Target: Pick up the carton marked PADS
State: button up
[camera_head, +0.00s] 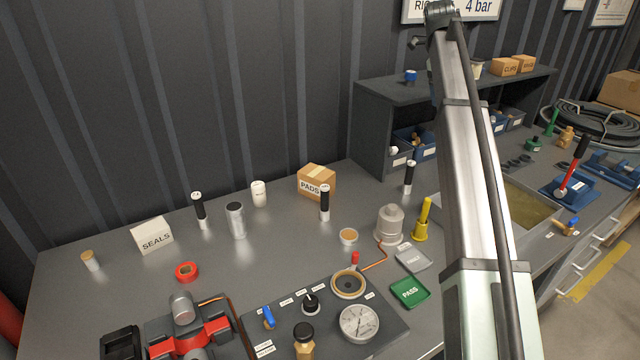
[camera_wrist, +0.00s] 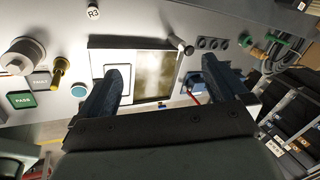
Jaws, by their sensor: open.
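The PADS carton (camera_head: 316,182) is a small brown cardboard box with a light tape strip and a white PADS label. It stands upright at the back of the grey bench in the head view, near the wall. A black-capped cylinder (camera_head: 325,203) stands just in front of its right side. The wrist view does not show the carton. My gripper (camera_wrist: 160,82) shows in the wrist view with its two dark fingers wide apart and nothing between them. It is over the right part of the bench, by the sunken basin, well away from the carton. My gripper is not visible in the head view.
A white SEALS box (camera_head: 152,236), a white cup (camera_head: 259,194) and a grey cylinder (camera_head: 236,220) stand left of the carton. A dark shelf unit (camera_head: 372,125) rises to its right. A gauge panel (camera_head: 320,325) and green PASS tray (camera_head: 410,292) lie in front.

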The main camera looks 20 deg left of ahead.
jog(key=s+a+r+g+y, duration=0.1)
jog(key=s+a, duration=0.1)
jog(key=a, duration=0.9)
jog(key=g+y, duration=0.2)
jog(key=g, duration=0.1)
send_near(316, 181)
jog(key=w, duration=0.1)
jog(key=w+a, duration=0.1)
jog(key=w, duration=0.1)
jog(key=shift+w+a+n, duration=0.15)
jog(key=shift+w+n, duration=0.15)
notch_tip(316, 181, down, 13)
jog(key=shift+w+f, duration=0.1)
jog(key=shift+f, duration=0.05)
jog(key=shift+c, duration=0.2)
jog(key=c, duration=1.1)
jog(key=shift+o, duration=0.2)
